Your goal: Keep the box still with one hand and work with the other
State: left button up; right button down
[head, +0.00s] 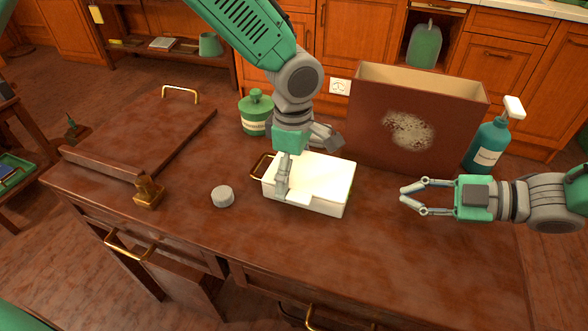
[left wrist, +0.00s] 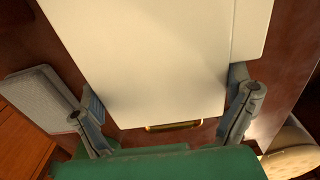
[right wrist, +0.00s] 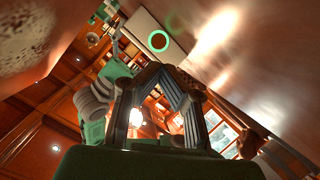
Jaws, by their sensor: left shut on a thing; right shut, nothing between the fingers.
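A white box (head: 318,178) with a brass handle (head: 260,167) at its left end sits on the brown wooden table. My left gripper (head: 306,164) comes down from above and is shut on it, fingers on opposite sides. In the left wrist view the white box (left wrist: 160,60) fills the space between the fingers, the brass handle near the palm. My right gripper (head: 406,200) is shut and empty, to the right of the box and apart from it. In the right wrist view a green ring (right wrist: 158,41) shows beyond the fingertips, on or near a pale panel.
A tall brown open box (head: 372,120) with a pale speckled patch stands behind. A teal spray bottle (head: 489,142) is right of it. The table front is clear.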

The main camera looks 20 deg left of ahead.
aim_at(356, 194)
jog(key=shift+w+a+m+t, duration=0.2)
jog(key=shift+w+m+t, duration=0.15)
jog(key=shift+m+t, duration=0.45)
jog(key=m, duration=0.1)
jog(key=m+t+h, duration=0.1)
jog(key=m, duration=0.1)
jog(key=w+m, duration=0.1)
jog(key=shift+f+t, duration=0.3)
jog(key=shift+f, duration=0.05)
jog(key=shift+d+f+m+t+h, duration=0.2)
jog(key=shift+m+h, duration=0.15)
jog(key=shift+m, duration=0.2)
jog(key=shift+d+f+m+t+h, duration=0.1)
jog(key=shift+f+m+t+h, duration=0.1)
jog(key=shift+m+h, duration=0.25)
jog(key=m, duration=0.2)
jog(key=d+f+m+h, duration=0.1)
jog(key=shift+s+f, duration=0.1)
jog(key=shift+s, duration=0.15)
jog(key=shift+s+d+f+m+t+h, duration=0.2)
jog(key=shift+s+f+m+t+h, duration=0.15)
jog(key=shift+m, duration=0.35)
jog(key=shift+a+f, duration=0.1)
jog(key=shift+a, duration=4.25)
